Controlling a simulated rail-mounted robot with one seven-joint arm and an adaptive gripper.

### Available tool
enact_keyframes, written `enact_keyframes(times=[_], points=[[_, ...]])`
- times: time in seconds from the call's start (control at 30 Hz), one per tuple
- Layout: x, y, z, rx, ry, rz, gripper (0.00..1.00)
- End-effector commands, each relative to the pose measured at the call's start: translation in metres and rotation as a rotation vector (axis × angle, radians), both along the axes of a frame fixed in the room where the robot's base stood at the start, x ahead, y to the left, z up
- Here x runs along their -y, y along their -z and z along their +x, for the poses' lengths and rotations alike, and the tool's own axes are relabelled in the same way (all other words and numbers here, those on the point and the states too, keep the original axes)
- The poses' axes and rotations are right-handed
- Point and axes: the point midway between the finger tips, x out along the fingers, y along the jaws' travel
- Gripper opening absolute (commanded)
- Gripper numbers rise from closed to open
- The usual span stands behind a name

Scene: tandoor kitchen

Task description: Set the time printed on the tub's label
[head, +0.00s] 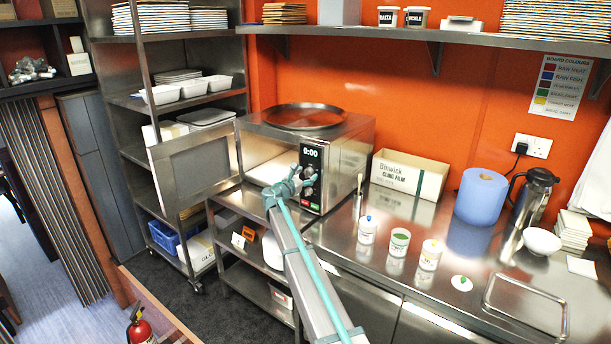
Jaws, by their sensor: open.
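The microwave (355,155) stands on the steel counter with its door (195,165) swung open to the left. Its display (311,153) reads 0:00, above dark knobs, with a green and a red button at the bottom. My gripper (300,178) is open in front of the control panel and hides part of it; I cannot tell whether it touches a knob. Three small labelled tubs stand on the counter: one with a blue top (368,229), one with green contents (399,242) and one with a yellow top (430,255). Their label print is too small to read.
A round pan (305,116) lies on the microwave. A cling film box (410,175), blue roll (482,196), flask (530,205), white bowl (542,241) and steel tray (490,297) occupy the counter. The shelf (400,34) above holds labelled tubs and plates.

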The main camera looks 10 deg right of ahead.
Motion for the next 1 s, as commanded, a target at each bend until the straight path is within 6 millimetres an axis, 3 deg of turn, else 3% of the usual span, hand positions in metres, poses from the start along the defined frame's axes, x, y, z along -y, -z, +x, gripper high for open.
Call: enact_keyframes(times=[0.1, 0.4, 0.47, 1.0], points=[[-0.0002, 0.0003, -0.0003, 0.000, 0.000, 0.000, 0.61], [-0.0004, 0.0003, -0.0005, 0.000, 0.000, 0.000, 0.11], [-0.0004, 0.0003, -0.0005, 0.000, 0.001, 0.000, 0.04], [-0.0004, 0.0085, -0.0004, 0.116, 0.000, 0.118, 0.04]])
